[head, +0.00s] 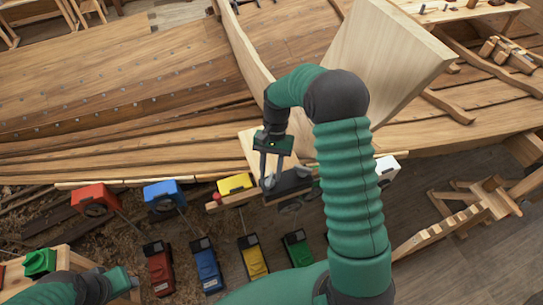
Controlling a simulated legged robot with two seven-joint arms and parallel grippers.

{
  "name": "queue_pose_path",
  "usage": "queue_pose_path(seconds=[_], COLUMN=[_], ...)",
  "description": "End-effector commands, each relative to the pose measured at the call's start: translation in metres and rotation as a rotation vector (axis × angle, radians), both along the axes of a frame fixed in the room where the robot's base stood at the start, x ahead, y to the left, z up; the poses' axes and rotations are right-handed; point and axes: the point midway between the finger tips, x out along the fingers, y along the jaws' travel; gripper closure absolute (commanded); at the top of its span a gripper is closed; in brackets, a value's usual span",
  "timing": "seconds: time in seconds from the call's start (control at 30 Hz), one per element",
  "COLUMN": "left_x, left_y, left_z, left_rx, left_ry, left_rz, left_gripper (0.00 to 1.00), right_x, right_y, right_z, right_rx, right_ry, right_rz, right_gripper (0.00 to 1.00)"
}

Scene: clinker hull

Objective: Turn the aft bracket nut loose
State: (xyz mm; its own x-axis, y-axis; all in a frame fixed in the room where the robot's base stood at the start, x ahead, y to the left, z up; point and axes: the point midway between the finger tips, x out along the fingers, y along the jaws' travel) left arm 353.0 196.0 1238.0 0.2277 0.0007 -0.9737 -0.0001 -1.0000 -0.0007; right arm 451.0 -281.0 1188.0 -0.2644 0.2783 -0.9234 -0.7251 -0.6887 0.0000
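My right gripper (270,178) points down in front of the hull side, beside a pale wooden block (255,150). Its two fingers stand apart with a gap between them. The fingertips are close to a dark box-shaped thing (292,183); I cannot tell whether they touch it. I cannot make out the aft bracket nut; it is too small to tell or hidden by my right arm. My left gripper (133,283) is low at the left, away from the hull, and its fingers are too small to read.
A red box (94,198), a blue box (163,193), a yellow box (235,184) and a white box (387,166) line the hull's lower edge. Several coloured tools, including a blue one (206,267), stand below. A wooden trestle (470,215) is at the right.

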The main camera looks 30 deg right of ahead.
Motion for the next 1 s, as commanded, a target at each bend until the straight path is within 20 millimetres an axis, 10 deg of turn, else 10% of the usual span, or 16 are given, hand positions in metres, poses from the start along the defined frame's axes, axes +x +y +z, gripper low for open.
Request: queue_pose_path(seconds=[0.6, 1.0], left_x=[0.000, 0.000], left_y=[0.000, 0.000], left_z=[-0.039, -0.039], left_rx=[0.000, 0.000], left_ry=[0.000, 0.000], left_rz=[0.000, 0.000], left_gripper=[0.64, 0.64], right_x=[0.043, 0.044], right_y=[-0.043, -0.046], right_z=[0.137, 0.147], right_rx=[-0.001, 0.000], right_ry=[-0.003, 0.000], right_rz=[-0.002, -0.001], right_gripper=[0.67, 0.67])
